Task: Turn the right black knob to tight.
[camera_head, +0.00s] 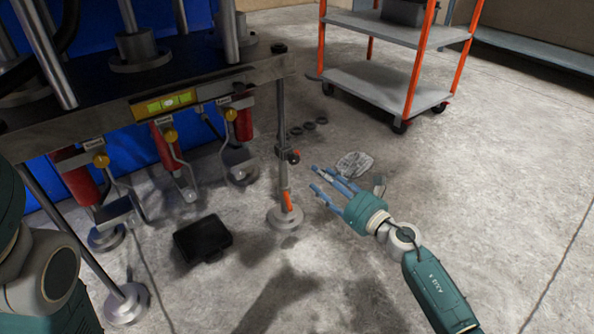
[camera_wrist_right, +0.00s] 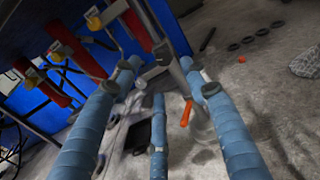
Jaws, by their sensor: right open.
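A small dark knob (camera_head: 294,157) sits on the side of a thin upright post (camera_head: 283,110) at the right front corner of the press. Its turn position is too small to read. My right gripper (camera_head: 322,178) is open and empty, to the right of the post and a little lower in the picture, apart from the knob. In the right wrist view my spread fingers (camera_wrist_right: 160,75) point toward the post, with a grey fitting (camera_wrist_right: 165,54) between the two upper fingertips. I cannot tell the knob there. My left gripper is out of view.
An orange handle (camera_head: 287,201) is low on the post above its round foot (camera_head: 285,218). Red cylinders (camera_head: 168,144) with yellow knobs hang under the press beam (camera_head: 205,92). A black box (camera_head: 203,239) lies on the floor. A shelf cart (camera_head: 385,88) stands behind.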

